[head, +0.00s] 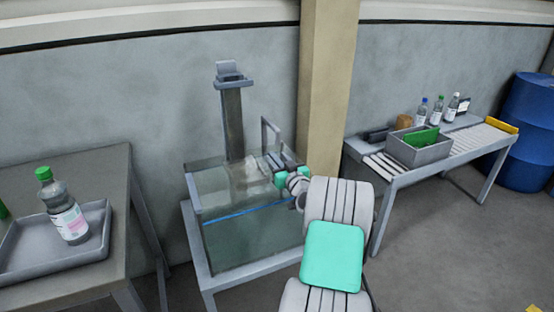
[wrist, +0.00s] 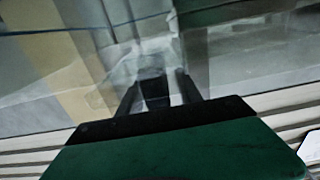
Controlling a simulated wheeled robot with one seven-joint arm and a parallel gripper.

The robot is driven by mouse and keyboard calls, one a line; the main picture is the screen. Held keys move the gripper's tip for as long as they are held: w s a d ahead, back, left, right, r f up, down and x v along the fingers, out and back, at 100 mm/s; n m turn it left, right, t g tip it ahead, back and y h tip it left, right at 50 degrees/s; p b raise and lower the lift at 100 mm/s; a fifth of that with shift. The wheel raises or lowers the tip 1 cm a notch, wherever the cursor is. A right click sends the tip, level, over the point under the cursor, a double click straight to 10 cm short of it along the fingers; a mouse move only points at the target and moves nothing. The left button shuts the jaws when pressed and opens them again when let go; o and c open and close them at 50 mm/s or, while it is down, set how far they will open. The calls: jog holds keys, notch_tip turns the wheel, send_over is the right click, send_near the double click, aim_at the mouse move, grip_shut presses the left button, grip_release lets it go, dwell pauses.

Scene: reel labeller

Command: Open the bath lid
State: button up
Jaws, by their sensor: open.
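The bath (head: 250,235) is a clear glass tank with a blue line along its front, standing on a grey stand in the middle of the head view. Its see-through lid (head: 215,176) appears to lie flat across the top; its edges are hard to make out. My gripper (head: 270,163) is over the right part of the lid, reaching in from the right. In the wrist view my gripper (wrist: 159,85) has its two dark fingers apart. A small dark piece shows between them; I cannot tell whether it is a lid handle or whether the fingers touch it.
A grey post (head: 232,120) with a small head stands behind the bath. A left table holds a tray (head: 95,262) with a green-capped bottle (head: 68,215). A right table carries a grey bin (head: 420,152) and several bottles. Blue drums (head: 528,125) stand far right.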

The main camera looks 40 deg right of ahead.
jog(key=shift+w, duration=0.15)
grip_shut()
dwell(0.4)
dwell(1.0)
